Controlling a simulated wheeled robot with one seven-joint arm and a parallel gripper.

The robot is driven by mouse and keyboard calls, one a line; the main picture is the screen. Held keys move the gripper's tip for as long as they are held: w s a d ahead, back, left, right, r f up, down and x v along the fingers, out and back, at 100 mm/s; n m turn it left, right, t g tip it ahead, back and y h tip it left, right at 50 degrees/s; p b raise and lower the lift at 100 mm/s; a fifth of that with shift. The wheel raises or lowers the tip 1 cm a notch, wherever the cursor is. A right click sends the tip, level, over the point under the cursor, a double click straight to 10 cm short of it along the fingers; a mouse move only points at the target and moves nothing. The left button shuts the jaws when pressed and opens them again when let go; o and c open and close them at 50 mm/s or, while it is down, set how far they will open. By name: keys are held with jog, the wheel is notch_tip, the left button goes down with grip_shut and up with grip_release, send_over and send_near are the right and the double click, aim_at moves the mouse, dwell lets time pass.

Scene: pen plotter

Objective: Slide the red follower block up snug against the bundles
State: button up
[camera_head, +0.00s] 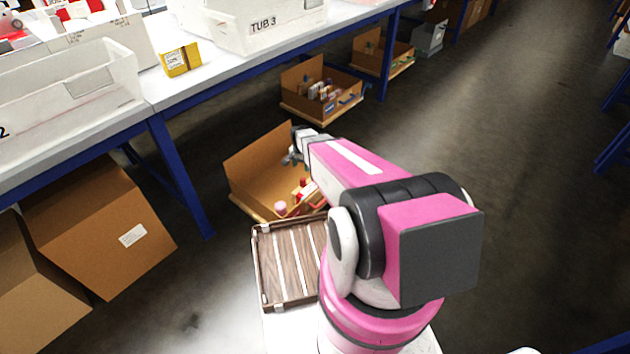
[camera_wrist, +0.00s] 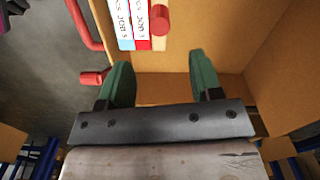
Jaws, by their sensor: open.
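My gripper (camera_wrist: 160,78) is open in the wrist view, with its two green fingers apart and nothing between them. In the head view my gripper (camera_head: 292,156) is over an open brown box (camera_head: 243,172) on the floor. The bundles (camera_wrist: 124,16), white with printed labels and blue and red edges, stand at the top of the wrist view, beyond the fingertips. A red rounded piece (camera_wrist: 159,18) sits just right of them. I cannot tell whether it is part of the follower block, or whether it touches the bundles. A red patch (camera_head: 307,188) shows in the box in the head view.
A red handle bar (camera_wrist: 88,30) runs along the box's left side in the wrist view. A slatted wooden tray (camera_head: 290,262) lies in front of the box. The blue-legged table (camera_head: 165,170) stands at left. Similar boxes (camera_head: 300,80) stand behind; the floor at right is clear.

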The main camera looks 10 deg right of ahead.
aim_at(303, 179)
jog(key=shift+d+f, duration=0.1)
jog(key=shift+f, duration=0.5)
notch_tip(303, 179, down, 10)
jog(key=shift+r, duration=0.2)
